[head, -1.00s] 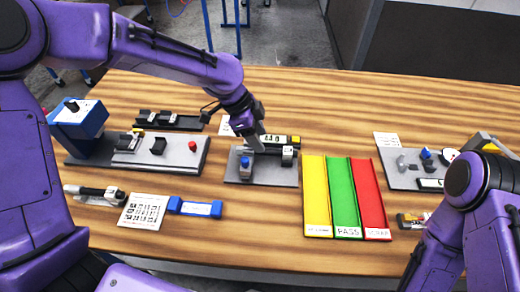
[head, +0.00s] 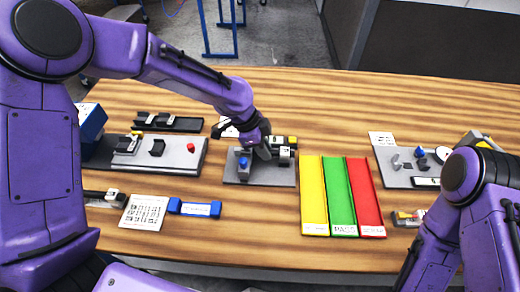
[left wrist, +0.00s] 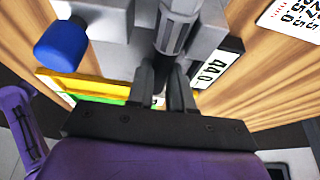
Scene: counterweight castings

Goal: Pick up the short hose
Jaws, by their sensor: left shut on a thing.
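A dark tubular piece, which looks like the short hose (left wrist: 166,48), shows in the left wrist view with its ribbed grey end at a grey block. My left gripper (left wrist: 163,82) is shut on it, with one finger on each side. In the head view my left gripper (head: 265,151) is low over the grey fixture plate (head: 258,180), between the blue-knobbed block (head: 244,166) and a second block (head: 285,156). There the hose is mostly hidden by the gripper. I cannot tell whether it is clear of the fixture. My right gripper is out of view.
Yellow (head: 313,195), green (head: 340,195) and red (head: 365,195) lanes lie right of the fixture. A display gauge (left wrist: 217,72) sits close by the fingers. A long grey fixture (head: 180,158) stands left, a parts board (head: 398,179) right. The front middle of the table is clear.

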